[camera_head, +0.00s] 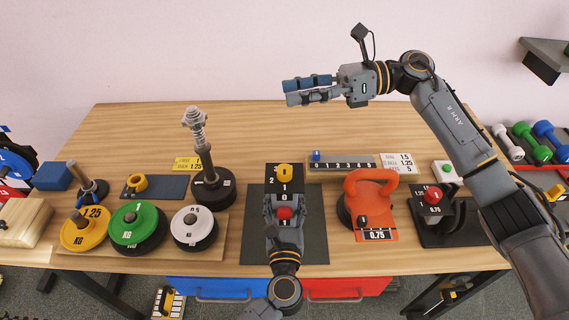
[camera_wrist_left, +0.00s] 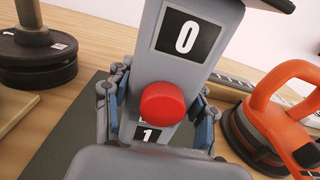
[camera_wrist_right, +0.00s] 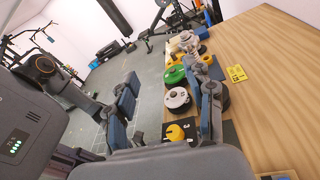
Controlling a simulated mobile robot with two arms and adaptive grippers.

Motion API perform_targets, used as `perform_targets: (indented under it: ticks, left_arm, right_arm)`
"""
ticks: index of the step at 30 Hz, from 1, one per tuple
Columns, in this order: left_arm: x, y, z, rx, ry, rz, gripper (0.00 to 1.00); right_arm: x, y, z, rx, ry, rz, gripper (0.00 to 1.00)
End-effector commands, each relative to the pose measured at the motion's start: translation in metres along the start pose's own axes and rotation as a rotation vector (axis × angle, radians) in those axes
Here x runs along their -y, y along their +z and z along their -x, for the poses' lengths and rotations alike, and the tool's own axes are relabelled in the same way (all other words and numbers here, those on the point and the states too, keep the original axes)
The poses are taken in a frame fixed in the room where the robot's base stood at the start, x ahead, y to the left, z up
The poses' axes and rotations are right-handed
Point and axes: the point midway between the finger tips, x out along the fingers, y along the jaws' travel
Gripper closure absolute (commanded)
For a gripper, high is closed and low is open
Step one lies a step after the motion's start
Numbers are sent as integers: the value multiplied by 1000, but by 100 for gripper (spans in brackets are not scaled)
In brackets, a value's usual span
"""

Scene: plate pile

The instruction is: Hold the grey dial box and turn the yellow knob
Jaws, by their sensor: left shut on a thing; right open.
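The grey dial box (camera_wrist_left: 178,62) stands on a dark mat, with a red button on its face and windows reading 0 and 1 in the left wrist view. The yellow knob (camera_head: 285,172) sits on its black numbered top; it also shows in the right wrist view (camera_wrist_right: 178,132). My left gripper (camera_head: 284,214) is shut on the box, its fingers on either side in the left wrist view (camera_wrist_left: 158,118); the arm hides the lower box. My right gripper (camera_head: 290,92) is open and empty, raised above the table's back part, away from the knob.
An orange kettlebell-like object (camera_head: 371,190) stands close right of the mat (camera_head: 315,250). Weight plates on a board (camera_head: 215,245) and a post (camera_head: 198,135) stand to the left. A scale strip (camera_head: 350,164) lies behind right. The table's back is mostly clear.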

Motion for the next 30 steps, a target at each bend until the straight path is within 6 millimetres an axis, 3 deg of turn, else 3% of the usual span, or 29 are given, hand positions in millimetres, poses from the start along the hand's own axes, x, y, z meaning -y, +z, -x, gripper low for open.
perform_targets:
  ticks: [1, 3, 6, 10, 15, 23, 30]
  left_arm:
    - [-1, 1, -1, 2, 2, 0, 100]
    - [-1, 1, -1, 2, 2, 0, 100]
    - [-1, 1, -1, 2, 2, 0, 100]
    - [-1, 1, -1, 2, 2, 0, 100]
    - [-1, 1, 0, 2, 2, 0, 100]
    - [0, 1, 0, 2, 1, 0, 100]
    - [0, 1, 0, 2, 1, 1, 100]
  right_arm:
    - [-14, 3, -24, -128, 52, 63, 47]
    - [-29, -5, -49, -318, 110, 138, 47]
    - [-45, -19, -68, -602, 161, 240, 47]
    - [-53, -32, -69, -953, 174, 351, 47]
    - [-51, -33, -50, -1293, 130, 437, 47]
    - [-47, -33, -36, -1471, 87, 470, 47]
    - [-38, -72, -40, -1470, 89, 467, 47]
